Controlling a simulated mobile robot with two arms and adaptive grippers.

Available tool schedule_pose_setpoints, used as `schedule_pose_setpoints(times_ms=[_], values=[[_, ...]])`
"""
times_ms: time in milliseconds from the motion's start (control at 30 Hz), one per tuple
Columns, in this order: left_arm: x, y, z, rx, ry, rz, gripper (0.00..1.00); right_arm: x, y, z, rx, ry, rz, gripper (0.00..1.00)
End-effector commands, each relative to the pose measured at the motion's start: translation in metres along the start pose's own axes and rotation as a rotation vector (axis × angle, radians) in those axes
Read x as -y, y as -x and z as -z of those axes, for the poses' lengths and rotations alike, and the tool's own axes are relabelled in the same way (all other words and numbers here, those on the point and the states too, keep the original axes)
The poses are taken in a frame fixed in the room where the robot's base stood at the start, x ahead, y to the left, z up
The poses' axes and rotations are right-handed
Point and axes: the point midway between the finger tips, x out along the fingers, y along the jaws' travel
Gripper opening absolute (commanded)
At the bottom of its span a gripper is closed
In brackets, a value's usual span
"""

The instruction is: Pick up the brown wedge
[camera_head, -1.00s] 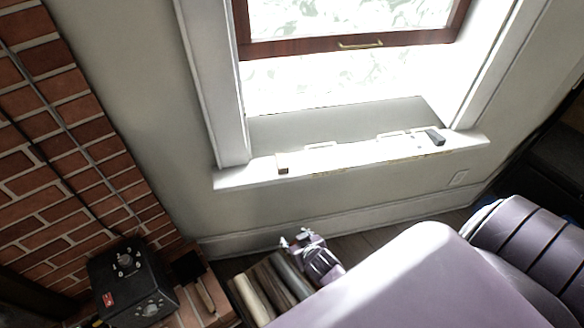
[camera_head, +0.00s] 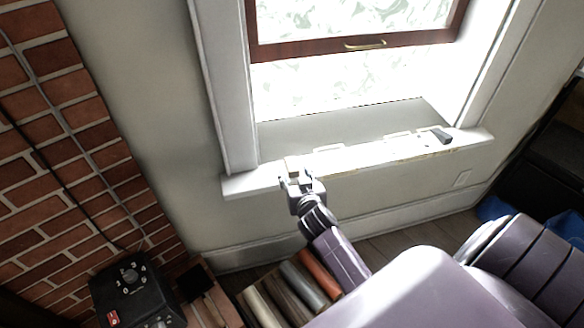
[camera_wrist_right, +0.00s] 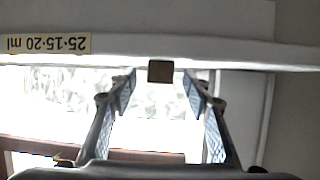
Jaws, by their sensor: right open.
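The brown wedge shows as a small brown block (camera_wrist_right: 160,71) in the right wrist view, at the edge of the white windowsill (camera_head: 375,157). It appears between the lines of my right gripper's two fingers, a little beyond their tips, with bright gaps on both sides. In the head view my right gripper (camera_head: 292,178) is at the left end of the sill and largely covers the wedge. The gripper is open, and its fingers also show spread apart in the wrist view (camera_wrist_right: 158,80). My left gripper is not in view.
A dark wedge-shaped piece (camera_head: 441,136) lies at the sill's right end, with pale flat items (camera_head: 398,135) between. A label (camera_wrist_right: 45,44) reads 25-15-20 ml. Below are upright books (camera_head: 285,290) and a black box (camera_head: 135,290) by the brick wall (camera_head: 75,150).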

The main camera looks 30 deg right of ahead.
Motion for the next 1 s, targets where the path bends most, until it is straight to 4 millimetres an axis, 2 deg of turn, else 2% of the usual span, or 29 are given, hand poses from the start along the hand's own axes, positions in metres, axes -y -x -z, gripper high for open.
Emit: schedule_pose_setpoints(times_ms=[167, 433, 800, 1000], values=[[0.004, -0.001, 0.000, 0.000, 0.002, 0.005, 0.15, 0.001, -0.017, 0.001, -0.001, 0.000, 0.001, 0.45], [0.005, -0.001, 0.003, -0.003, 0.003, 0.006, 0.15, 0.001, -0.019, 0.000, 0.000, 0.000, 0.001, 0.45], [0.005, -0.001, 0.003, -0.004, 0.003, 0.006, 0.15, 0.001, -0.019, 0.000, 0.000, 0.000, 0.001, 0.04], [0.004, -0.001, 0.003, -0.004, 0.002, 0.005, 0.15, 0.001, -0.019, 0.000, 0.000, 0.000, 0.001, 0.04]])
